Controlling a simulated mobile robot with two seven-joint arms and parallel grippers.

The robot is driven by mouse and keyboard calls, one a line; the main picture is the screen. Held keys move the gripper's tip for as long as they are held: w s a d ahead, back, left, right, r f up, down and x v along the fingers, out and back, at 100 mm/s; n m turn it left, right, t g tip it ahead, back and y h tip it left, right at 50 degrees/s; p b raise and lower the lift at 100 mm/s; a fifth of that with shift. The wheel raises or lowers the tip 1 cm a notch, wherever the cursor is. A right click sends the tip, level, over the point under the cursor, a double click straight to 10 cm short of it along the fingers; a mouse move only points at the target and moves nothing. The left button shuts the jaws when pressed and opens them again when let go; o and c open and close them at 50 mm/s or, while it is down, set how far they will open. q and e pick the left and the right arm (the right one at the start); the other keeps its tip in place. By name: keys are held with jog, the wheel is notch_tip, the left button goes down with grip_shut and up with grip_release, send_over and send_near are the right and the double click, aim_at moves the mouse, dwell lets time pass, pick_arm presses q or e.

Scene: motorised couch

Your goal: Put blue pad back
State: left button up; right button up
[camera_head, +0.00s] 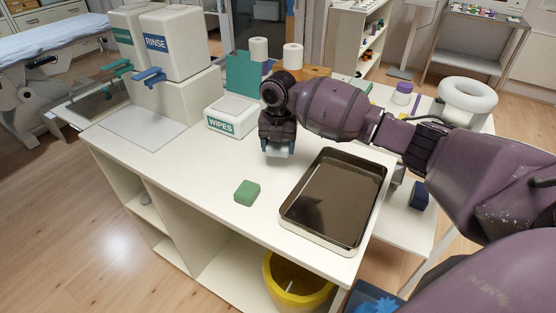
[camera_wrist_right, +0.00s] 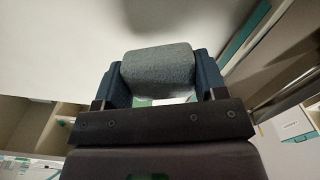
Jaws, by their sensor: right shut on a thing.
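My right gripper (camera_head: 278,150) is above the white table, between the wipes box and the tray. It is shut on a pale grey, rough-textured pad (camera_wrist_right: 158,70), which sits between the blue fingers in the right wrist view. The held pad looks grey rather than clearly blue; its underside is hidden. A dark blue block (camera_head: 418,195) lies on the lower white surface right of the tray. A green pad (camera_head: 247,192) lies on the table left of the tray. My left gripper is not in view.
A dark metal tray (camera_head: 286,208) lies at the table's right end. The wipes box (camera_head: 225,124) and rinse dispenser (camera_head: 170,48) stand behind. A yellow bin (camera_head: 272,283) is below the front edge. The table's left middle is clear.

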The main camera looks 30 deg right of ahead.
aim_at(278, 166)
notch_tip(278, 166, down, 6)
jog(key=shift+r+b, duration=0.25)
jog(key=shift+b, duration=0.15)
jog(key=o, duration=1)
jog(key=shift+f, duration=0.1)
jog(key=shift+c, duration=0.2)
